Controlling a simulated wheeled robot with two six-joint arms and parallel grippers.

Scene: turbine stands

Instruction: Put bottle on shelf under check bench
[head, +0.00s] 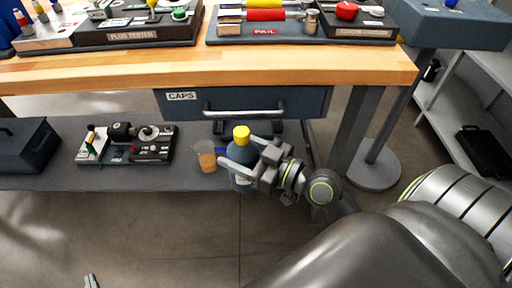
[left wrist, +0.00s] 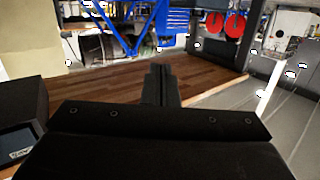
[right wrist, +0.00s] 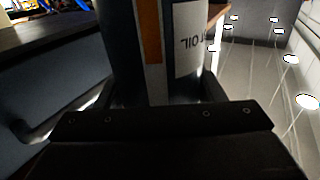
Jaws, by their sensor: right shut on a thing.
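The bottle (head: 240,182), dark blue-grey with a yellow cap, is upright at the right part of the grey lower shelf (head: 60,180). My right gripper (head: 245,155) is shut around it from the right. In the right wrist view the bottle (right wrist: 152,50) fills the middle, with an orange stripe and a label reading OIL. Whether its base touches the shelf is unclear. The wooden-topped check bench (head: 210,70) stands above the shelf. My left gripper shows only as a tip (head: 92,281) at the bottom left; in the left wrist view its fingers (left wrist: 160,85) are together and empty.
A beaker of amber liquid (head: 207,160) stands just left of the bottle. A small device panel (head: 150,145) and a dark toolbox (head: 25,150) are further left on the shelf. The CAPS drawer (head: 300,103) hangs above; a bench leg (head: 352,130) is to the right.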

